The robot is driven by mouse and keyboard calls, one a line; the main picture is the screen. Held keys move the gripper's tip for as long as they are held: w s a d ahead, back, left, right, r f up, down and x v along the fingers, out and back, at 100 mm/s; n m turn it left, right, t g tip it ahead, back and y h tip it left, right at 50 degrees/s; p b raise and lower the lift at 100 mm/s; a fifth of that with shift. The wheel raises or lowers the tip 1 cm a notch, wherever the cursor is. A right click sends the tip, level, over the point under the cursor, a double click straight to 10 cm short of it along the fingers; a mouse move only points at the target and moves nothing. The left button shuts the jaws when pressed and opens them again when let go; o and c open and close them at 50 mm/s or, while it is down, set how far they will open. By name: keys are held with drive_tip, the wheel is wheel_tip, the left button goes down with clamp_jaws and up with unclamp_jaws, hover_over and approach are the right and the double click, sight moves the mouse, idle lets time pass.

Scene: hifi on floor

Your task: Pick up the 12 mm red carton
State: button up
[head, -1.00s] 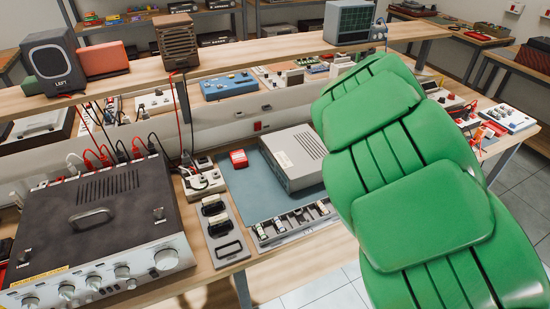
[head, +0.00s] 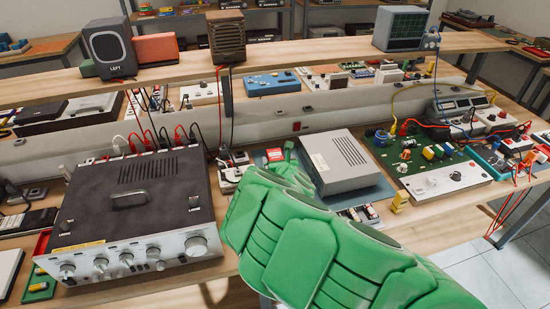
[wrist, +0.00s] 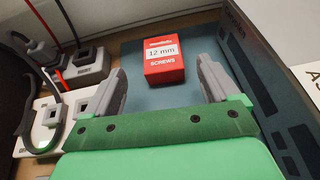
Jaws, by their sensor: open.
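The red carton (wrist: 164,68) lies on the blue-grey mat (wrist: 150,102). Its white label reads "12 mm" and its front reads "SCREWS". In the wrist view my gripper (wrist: 165,85) is open, with one grey finger to the left of the carton and one to the right. The carton sits between and slightly beyond the fingertips, with gaps on both sides.
A grey metal box (head: 336,162) stands on the mat just right of the carton. A power strip (wrist: 45,122) with plugs and cables lies close on the left. A large black amplifier (head: 137,215) fills the bench's left. A shelf (head: 290,54) runs above.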

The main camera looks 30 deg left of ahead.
sight(275, 156)
drive_tip(key=shift+w+a+f, duration=0.25)
drive_tip(key=shift+w+f, duration=0.05)
drive_tip(key=shift+f, duration=0.15)
drive_tip(key=shift+w+a+f, duration=0.1)
drive_tip(key=shift+w+a, duration=0.4)
drive_tip(key=shift+x, duration=2.65)
drive_tip(key=shift+d+f, duration=0.1)
drive_tip(key=shift+d, duration=0.1)
drive_tip(key=shift+c, duration=0.3)
drive_tip(key=c, duration=1.1)
